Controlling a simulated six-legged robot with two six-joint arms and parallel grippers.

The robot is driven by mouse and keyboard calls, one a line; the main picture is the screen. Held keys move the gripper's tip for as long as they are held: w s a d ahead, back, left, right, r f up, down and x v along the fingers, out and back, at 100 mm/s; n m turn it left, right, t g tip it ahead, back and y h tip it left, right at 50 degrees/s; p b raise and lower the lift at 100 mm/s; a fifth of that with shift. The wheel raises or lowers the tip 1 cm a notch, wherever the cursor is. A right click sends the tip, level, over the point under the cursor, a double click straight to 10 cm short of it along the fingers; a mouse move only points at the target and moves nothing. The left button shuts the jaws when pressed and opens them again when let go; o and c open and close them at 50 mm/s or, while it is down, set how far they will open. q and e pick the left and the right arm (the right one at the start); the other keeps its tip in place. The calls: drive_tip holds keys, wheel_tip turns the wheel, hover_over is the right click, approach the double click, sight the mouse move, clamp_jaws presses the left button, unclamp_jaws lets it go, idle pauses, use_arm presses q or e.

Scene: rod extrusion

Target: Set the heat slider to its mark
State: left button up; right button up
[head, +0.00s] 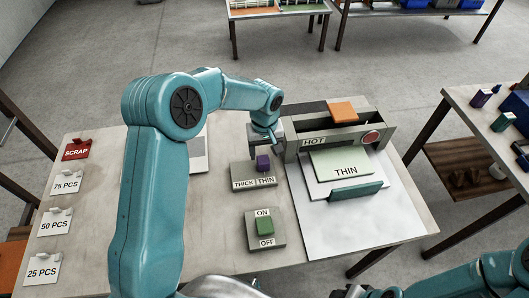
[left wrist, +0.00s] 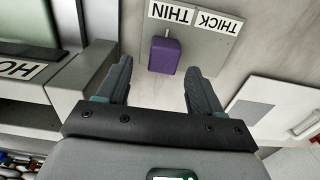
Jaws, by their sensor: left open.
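The slider is a grey-green box (head: 242,170) labelled THICK and THIN, with a purple knob (head: 263,163) on the THIN side. In the left wrist view the purple knob (left wrist: 165,57) stands below the THIN label (left wrist: 171,14), with the THICK label (left wrist: 219,22) to its right. My left gripper (head: 267,143) is open above and just behind the box in the head view. In the left wrist view its two fingers reach to either side of the knob, with gaps on both sides. I cannot tell their height over it. My right gripper does not show.
Right of the slider stands a machine (head: 315,143) labelled HOT with a red button (head: 370,137). A green ON/OFF switch (head: 265,227) sits in front of the slider. A THIN plate (head: 345,161) lies right. Labelled cards line the table's left side.

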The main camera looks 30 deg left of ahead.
sight(265, 159)
use_arm(q)
wheel_tip(265, 159, up, 13)
drive_tip(key=p, duration=0.6)
drive_tip(key=shift+f, duration=0.15)
drive_tip(key=shift+f, duration=0.1)
